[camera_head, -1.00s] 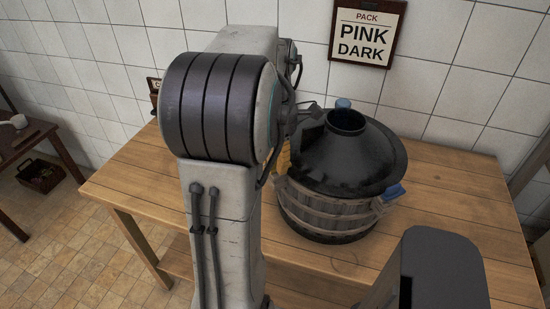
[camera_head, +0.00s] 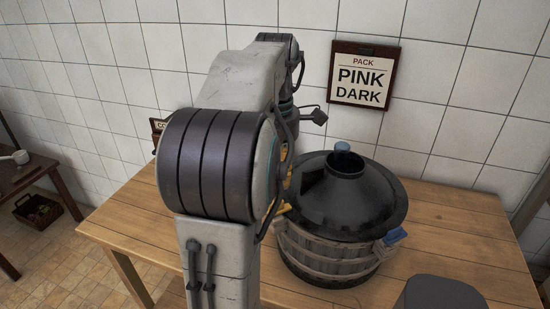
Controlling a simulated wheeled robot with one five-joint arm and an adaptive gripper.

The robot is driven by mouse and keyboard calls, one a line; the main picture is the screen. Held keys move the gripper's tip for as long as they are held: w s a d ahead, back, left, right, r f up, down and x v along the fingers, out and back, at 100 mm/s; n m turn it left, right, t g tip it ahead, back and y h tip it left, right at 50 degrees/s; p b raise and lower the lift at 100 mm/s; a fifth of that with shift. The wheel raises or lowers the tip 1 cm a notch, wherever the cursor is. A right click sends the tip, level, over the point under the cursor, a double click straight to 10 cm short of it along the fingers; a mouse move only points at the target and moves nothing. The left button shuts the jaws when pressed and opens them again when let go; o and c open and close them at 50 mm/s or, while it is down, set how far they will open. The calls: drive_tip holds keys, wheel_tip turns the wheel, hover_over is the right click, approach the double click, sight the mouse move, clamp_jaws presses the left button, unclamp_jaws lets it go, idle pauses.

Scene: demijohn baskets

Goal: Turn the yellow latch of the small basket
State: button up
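A round wooden-slat basket (camera_head: 325,255) with a wide dark conical lid (camera_head: 330,212) stands on the table. A yellow latch (camera_head: 284,208) shows at its left rim, partly hidden by my arm. A blue latch (camera_head: 396,237) is at its right rim, and a blue-grey piece (camera_head: 342,147) shows behind the lid's neck. My gripper (camera_head: 316,115) is above and behind the lid's left side, apart from the basket. Only a dark grey part of it shows past my arm, so its opening is hidden. More yellow shows behind my arm, too covered to identify.
The wooden table (camera_head: 465,225) has bare top to the right of the basket. A sign reading "PACK PINK DARK" (camera_head: 364,76) hangs on the tiled wall behind. A second sign (camera_head: 157,130) is half hidden by my arm. A crate (camera_head: 37,210) lies on the floor at left.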

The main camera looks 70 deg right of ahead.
drive_tip(key=shift+r, duration=1.7)
drive_tip(key=w+a+f+m+t+h, duration=0.1)
drive_tip(key=w+a+f+m, duration=0.1)
drive_tip(key=w+a, duration=0.55)
drive_tip(key=w+a+f+m, duration=0.2)
drive_tip(key=w+a, duration=0.5)
drive_tip(key=a, duration=0.1)
drive_tip(key=s+a+f+m+t, duration=0.1)
drive_tip(key=a+f, duration=0.3)
drive_tip(key=a, duration=0.5)
drive_tip(key=s+a+f+m+t+y, duration=0.1)
drive_tip(key=a+f+m, duration=0.3)
drive_tip(key=a, duration=0.4)
drive_tip(key=shift+a+t, duration=0.4)
drive_tip(key=shift+t, duration=0.3)
drive_tip(key=shift+s+d, duration=0.1)
